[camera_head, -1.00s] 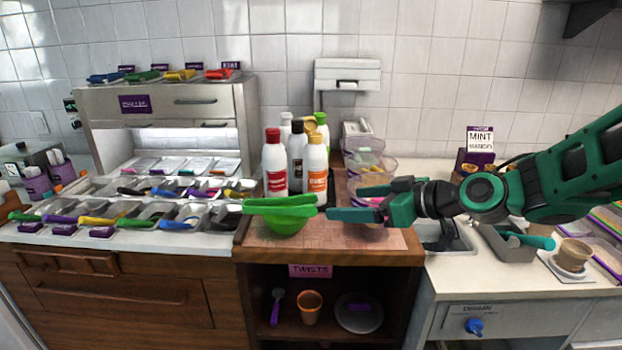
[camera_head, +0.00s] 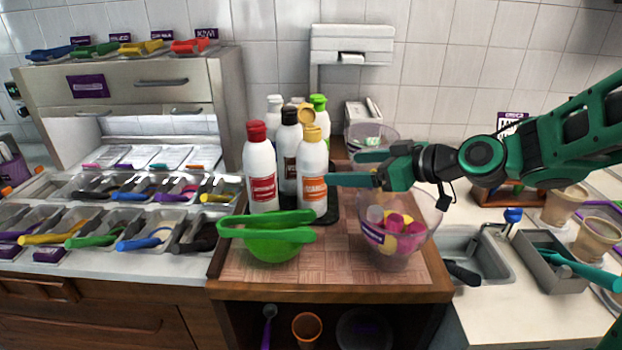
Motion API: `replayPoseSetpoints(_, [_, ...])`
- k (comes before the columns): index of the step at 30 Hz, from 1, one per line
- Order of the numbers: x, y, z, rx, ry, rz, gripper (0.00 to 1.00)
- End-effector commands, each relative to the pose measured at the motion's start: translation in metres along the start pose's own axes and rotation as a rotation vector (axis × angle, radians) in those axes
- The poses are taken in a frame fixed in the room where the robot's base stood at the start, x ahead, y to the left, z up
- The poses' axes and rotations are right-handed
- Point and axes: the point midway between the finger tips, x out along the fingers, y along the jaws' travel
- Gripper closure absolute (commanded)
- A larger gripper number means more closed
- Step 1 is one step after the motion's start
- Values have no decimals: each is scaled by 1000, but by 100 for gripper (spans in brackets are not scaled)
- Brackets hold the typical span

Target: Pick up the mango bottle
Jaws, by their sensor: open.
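A white bottle with a yellow cap and an orange label (camera_head: 313,192), matching a mango bottle, stands upright at the front right of a bottle group on the wooden counter. Its label text is too small to read surely. My gripper (camera_head: 343,168) is open and empty, just right of this bottle, with its teal fingers pointing left. The nearer fingertip shows at the bottle's right edge; I cannot tell whether it touches.
A red-capped bottle (camera_head: 262,172) and a dark-capped bottle (camera_head: 289,160) stand close by on the left, with others behind. A green bowl with green tongs (camera_head: 270,240) sits in front. A clear cup of pink and yellow pieces (camera_head: 398,235) stands below my gripper.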

Motion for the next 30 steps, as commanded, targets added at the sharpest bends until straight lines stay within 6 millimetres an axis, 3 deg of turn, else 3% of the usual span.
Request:
replayPoseSetpoints(5, [12, -3, -1, -1, -1, -7, 18])
replayPoseSetpoints(15, [64, -5, -1, -2, -1, -9, 18])
replayPoseSetpoints(22, [78, -5, -1, -3, -1, -8, 18])
replayPoseSetpoints(30, [114, -5, -1, -3, 0, -9, 18])
